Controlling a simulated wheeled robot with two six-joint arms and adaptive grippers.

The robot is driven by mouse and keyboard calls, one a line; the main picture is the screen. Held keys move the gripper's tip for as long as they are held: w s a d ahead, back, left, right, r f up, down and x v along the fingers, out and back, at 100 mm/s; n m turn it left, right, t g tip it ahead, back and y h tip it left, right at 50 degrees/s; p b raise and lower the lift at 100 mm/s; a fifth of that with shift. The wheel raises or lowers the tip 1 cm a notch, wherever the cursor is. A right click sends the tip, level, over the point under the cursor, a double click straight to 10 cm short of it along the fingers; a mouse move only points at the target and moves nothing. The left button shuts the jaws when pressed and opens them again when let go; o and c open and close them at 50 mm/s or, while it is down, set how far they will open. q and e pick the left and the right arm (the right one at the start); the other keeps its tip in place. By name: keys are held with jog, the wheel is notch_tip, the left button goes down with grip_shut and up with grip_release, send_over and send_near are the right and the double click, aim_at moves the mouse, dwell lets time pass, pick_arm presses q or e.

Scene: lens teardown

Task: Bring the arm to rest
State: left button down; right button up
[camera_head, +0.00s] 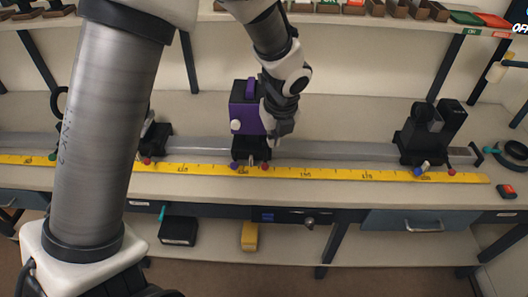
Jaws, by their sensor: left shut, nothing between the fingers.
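My left arm fills the left side of the view, and its wrist comes down from the top middle. My left gripper (281,129) points down at the bench, just right of a purple box (242,108). The gripper is shut and looks empty. It overlaps the box's right edge in the picture; I cannot tell whether they touch. The purple box stands upright on a black mount on the grey rail (338,150). My right gripper is out of view.
A yellow ruler (345,174) runs along the rail. Black holders stand at the right (430,133) and left (154,138). A black ring (516,150) and a red-buttoned box (507,191) lie far right. Shelves hold small bins above. The bench front is mostly clear.

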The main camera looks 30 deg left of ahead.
pick_arm(q)
jog(key=s+d+f+n+g, duration=0.1)
jog(key=s+f+g, duration=0.2)
jog(key=s+f, duration=0.55)
jog(key=s+f+g, duration=0.3)
jog(key=s+f, duration=0.3)
jog(key=f, duration=0.5)
jog(key=s+d+f+n+h, duration=0.1)
jog(key=s+d+f+n, duration=0.1)
jog(key=s+f+n, duration=0.5)
jog(key=s+d+f+n+h, duration=0.2)
jog(key=s+f+n, duration=0.1)
jog(key=s+n, duration=0.4)
jog(key=w+n+t, duration=0.1)
jog(key=n, duration=0.2)
jog(key=w+a+n+t, duration=0.1)
jog(key=n+t, duration=0.1)
jog(key=n, duration=0.2)
jog(key=w+n+t, duration=0.1)
jog(key=n, duration=0.3)
jog(key=shift+w+a+y, duration=0.15)
jog(key=shift+w+y, duration=0.25)
